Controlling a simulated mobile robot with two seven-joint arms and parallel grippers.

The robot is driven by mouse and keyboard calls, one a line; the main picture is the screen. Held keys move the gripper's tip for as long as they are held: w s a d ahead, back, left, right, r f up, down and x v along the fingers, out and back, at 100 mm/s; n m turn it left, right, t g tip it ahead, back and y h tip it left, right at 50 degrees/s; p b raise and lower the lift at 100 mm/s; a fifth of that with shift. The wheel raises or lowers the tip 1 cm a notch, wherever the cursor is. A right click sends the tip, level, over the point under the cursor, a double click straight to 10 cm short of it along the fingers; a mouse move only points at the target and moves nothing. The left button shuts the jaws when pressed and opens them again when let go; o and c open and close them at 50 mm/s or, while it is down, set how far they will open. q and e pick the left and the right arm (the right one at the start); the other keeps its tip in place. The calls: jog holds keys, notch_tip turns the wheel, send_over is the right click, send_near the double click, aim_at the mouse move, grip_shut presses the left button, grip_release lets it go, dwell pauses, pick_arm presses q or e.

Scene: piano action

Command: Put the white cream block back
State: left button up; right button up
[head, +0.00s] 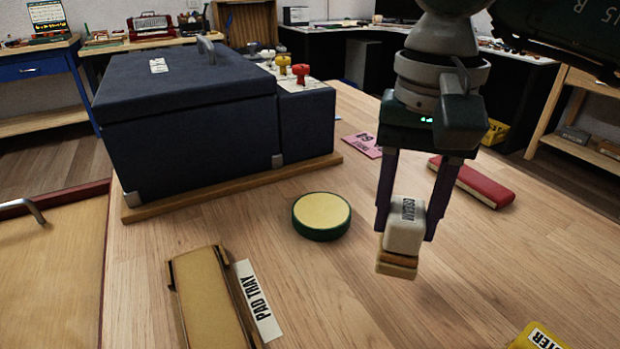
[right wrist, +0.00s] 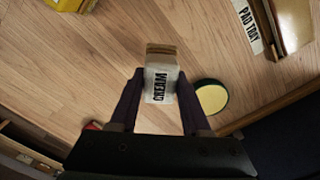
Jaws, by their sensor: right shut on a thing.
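The block also shows between the fingers in the right wrist view (right wrist: 160,85). Whether it touches the table is hard to tell; it looks held above it. A tan tray (head: 212,305) labelled PAD TRAY (head: 258,300) stands at the front left. My left gripper does not show in the head view.
A round green-rimmed pad (head: 321,215) lies left of the block. A large dark blue case (head: 185,125) on a wooden base stands behind. A red block (head: 472,182) and a pink card (head: 363,145) lie at the back right. A yellow labelled item (head: 538,338) is at the front right. Table between is clear.

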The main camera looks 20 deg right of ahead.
aim_at(399, 243)
jog(key=shift+f, duration=2.2)
jog(key=shift+f+b, duration=0.15)
jog(key=shift+b, duration=0.25)
jog(key=o, duration=1.2)
notch_tip(399, 243, up, 12)
jog(key=shift+r+p, duration=0.2)
jog(key=shift+p, duration=0.3)
